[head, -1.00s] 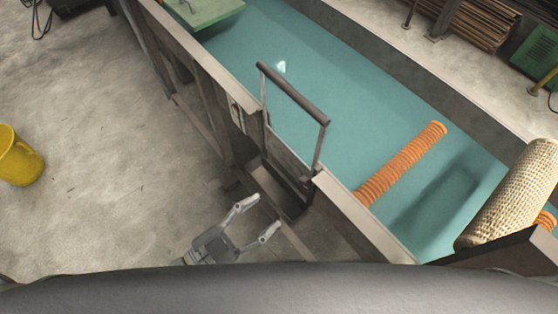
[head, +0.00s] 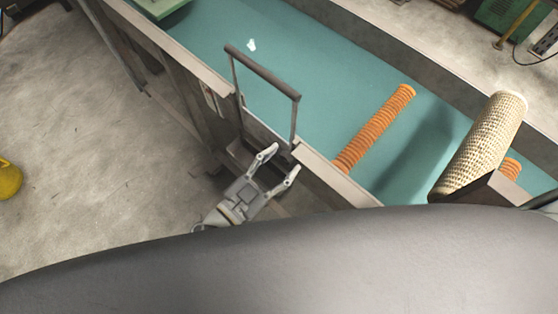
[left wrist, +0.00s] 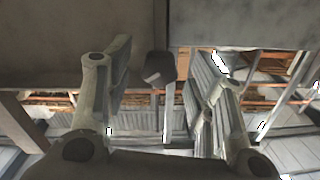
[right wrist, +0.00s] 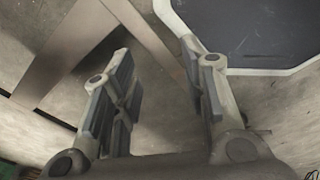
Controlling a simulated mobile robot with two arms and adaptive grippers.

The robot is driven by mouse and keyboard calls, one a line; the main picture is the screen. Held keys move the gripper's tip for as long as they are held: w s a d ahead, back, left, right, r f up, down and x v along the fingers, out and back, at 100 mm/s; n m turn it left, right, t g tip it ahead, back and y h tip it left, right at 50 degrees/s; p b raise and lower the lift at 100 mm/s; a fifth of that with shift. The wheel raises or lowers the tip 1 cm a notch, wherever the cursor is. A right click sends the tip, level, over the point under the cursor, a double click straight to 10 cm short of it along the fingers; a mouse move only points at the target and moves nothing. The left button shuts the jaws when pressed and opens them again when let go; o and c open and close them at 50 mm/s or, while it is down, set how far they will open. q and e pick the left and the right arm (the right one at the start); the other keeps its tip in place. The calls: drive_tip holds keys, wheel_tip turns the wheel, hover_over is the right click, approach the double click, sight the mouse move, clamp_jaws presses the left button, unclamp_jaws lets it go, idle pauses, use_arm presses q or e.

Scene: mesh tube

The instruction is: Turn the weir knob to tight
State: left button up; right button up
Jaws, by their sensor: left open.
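The weir frame, with its dark top bar (head: 262,70), stands in a gap of the tank's near wall in the head view. The weir knob is not clear in that view. In the left wrist view, a dark rounded knob (left wrist: 158,68) shows between my left fingers, with a gap on both sides. My left gripper (head: 284,162) is open just outside the tank wall, below the weir frame in the picture. It also shows open in the left wrist view (left wrist: 158,62). My right gripper (right wrist: 158,68) is open and empty in its wrist view. The knob's setting cannot be read.
The tank holds teal water (head: 320,105) and an orange ribbed tube (head: 375,128). A beige mesh tube (head: 483,145) lies at the right on a dark support. A yellow bucket (head: 8,180) stands on the floor at the left edge.

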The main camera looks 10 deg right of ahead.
use_arm(q)
drive_tip(key=shift+c, duration=2.6)
drive_tip(key=c, duration=0.5)
drive_tip(key=shift+m, duration=0.7)
drive_tip(key=m, duration=0.4)
use_arm(e)
drive_tip(key=shift+s+d+r, duration=0.1)
drive_tip(key=shift+s+d, duration=0.05)
drive_tip(key=shift+s, duration=0.65)
use_arm(q)
drive_tip(key=o, duration=1)
